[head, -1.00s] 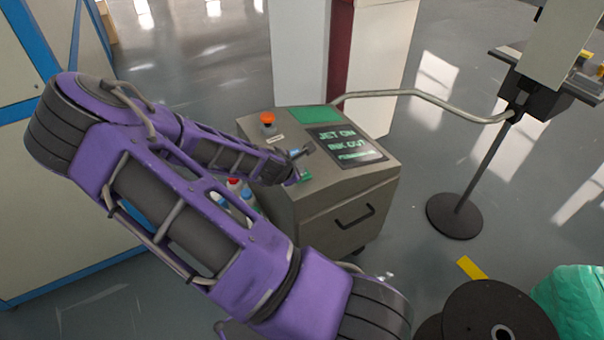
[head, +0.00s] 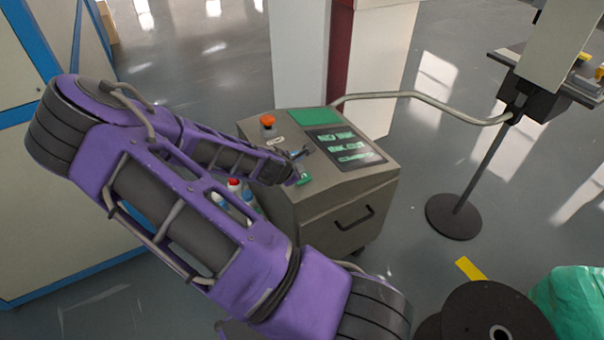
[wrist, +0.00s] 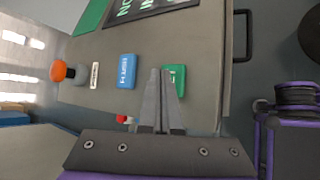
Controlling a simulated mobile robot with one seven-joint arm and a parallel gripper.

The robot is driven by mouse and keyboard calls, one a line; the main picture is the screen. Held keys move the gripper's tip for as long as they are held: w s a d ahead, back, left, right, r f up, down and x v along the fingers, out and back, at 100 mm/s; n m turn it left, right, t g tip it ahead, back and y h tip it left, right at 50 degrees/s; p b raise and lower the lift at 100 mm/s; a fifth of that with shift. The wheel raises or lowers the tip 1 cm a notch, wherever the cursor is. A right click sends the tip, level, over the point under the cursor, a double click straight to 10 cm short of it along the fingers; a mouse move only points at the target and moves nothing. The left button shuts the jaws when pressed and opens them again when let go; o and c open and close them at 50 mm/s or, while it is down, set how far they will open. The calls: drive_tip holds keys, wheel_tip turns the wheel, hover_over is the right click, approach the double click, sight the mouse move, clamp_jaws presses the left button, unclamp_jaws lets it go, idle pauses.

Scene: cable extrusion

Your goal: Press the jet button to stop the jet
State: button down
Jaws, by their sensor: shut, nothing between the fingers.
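The grey control cabinet (head: 345,205) stands ahead with a dark display (head: 347,146) on its sloped top. A green button (head: 305,179) is near its front left edge; it also shows in the wrist view (wrist: 178,76) with white lettering partly hidden by a finger. A blue button (wrist: 127,71) with white lettering lies left of it. My gripper (wrist: 161,72) is shut and empty, its fingertips over the left edge of the green button. I cannot tell whether they touch the panel. In the head view my gripper (head: 301,153) is at the panel's left side.
An orange knob (head: 267,119) and a green patch (head: 314,117) are on the panel's far side. Bottles (head: 236,192) stand left of the cabinet. A curved pipe (head: 425,96) runs right to a stand (head: 455,212). A black spool (head: 490,315) is at the lower right.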

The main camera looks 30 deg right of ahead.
drive_tip(key=shift+r, duration=0.25)
wheel_tip(320, 180, up, 5)
drive_tip(key=p, duration=0.4)
drive_tip(key=shift+f, duration=0.1)
idle(0.8)
